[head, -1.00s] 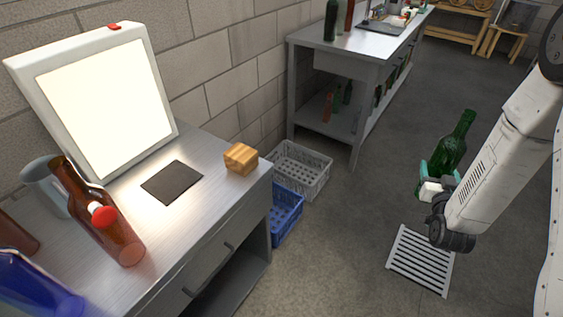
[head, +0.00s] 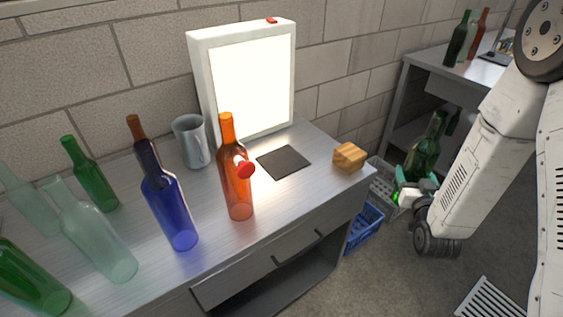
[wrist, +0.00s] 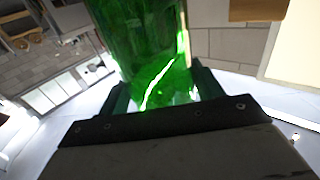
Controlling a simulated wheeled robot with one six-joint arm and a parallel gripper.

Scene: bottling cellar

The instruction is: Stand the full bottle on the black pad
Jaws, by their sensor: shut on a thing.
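My gripper (head: 415,192) is shut on a green bottle (head: 424,155) and holds it roughly upright, slightly tilted, out beyond the right end of the table. In the wrist view the green bottle (wrist: 140,45) fills the space between the fingers, with bright light on its glass; whether it is full I cannot tell. The black pad (head: 283,162) lies bare on the metal table in front of the lit white panel (head: 253,85). My gripper is to the right of the pad, apart from it.
A wooden block (head: 349,157) sits right of the pad near the table's end. An amber bottle with a red knob (head: 236,190) and a grey jug (head: 190,142) stand left of it. A blue bottle (head: 170,210) and several green and clear bottles crowd the left. A blue crate (head: 364,228) is on the floor.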

